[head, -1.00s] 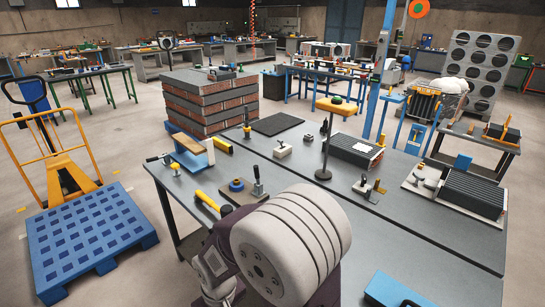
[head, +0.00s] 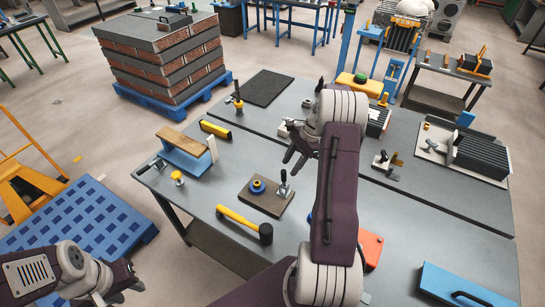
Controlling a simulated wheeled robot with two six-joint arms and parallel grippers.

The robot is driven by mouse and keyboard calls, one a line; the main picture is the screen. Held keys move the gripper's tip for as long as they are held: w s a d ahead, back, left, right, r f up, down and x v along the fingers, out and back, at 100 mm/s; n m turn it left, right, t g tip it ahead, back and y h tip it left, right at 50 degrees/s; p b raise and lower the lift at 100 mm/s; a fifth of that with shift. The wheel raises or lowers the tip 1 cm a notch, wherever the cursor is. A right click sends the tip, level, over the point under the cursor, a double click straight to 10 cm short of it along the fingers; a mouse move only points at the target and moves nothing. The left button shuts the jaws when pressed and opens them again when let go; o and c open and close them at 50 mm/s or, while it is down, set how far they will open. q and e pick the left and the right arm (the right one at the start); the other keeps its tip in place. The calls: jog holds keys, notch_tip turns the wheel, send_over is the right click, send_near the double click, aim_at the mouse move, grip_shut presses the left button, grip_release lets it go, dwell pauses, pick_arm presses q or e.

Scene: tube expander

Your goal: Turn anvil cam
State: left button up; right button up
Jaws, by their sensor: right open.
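A dark plate (head: 266,206) on the grey workbench (head: 215,228) carries a blue ring-shaped part (head: 257,186) and an upright dark-handled lever (head: 283,182). I cannot tell which part is the anvil cam. My right arm reaches across the bench, and its gripper (head: 291,157) is open above and behind the plate, apart from it. A small pale block (head: 284,129) is partly hidden behind that gripper. My left gripper (head: 115,288) is at the bottom left, away from the bench; its finger opening is unclear.
A yellow-handled mallet (head: 238,219) lies in front of the plate. A blue rest with a wooden board (head: 180,139) stands left; a toggle clamp (head: 388,162) and a finned block (head: 481,158) stand right. A blue toolbox (head: 455,285) is near the front right. A blue pallet (head: 85,225) is on the floor.

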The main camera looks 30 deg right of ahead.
aim_at(285, 171)
jog(key=x, duration=0.2)
jog(key=p+x, duration=0.1)
jog(key=x, duration=0.1)
jog(key=w+p+x, duration=0.1)
jog(key=x, duration=0.2)
jog(key=shift+d+f, duration=0.1)
jog(key=shift+d, duration=0.15)
pick_arm(q)
jog(key=w+r, duration=0.2)
jog(key=shift+w+d+r+p, duration=0.1)
jog(key=shift+d+r+p, duration=0.2)
jog(key=shift+d, duration=0.1)
pick_arm(e)
jog(key=f, duration=0.1)
jog(key=w+f, duration=0.1)
jog(key=shift+w+a+f, duration=0.1)
jog(key=shift+a+f, duration=0.1)
jog(key=shift+f, duration=0.1)
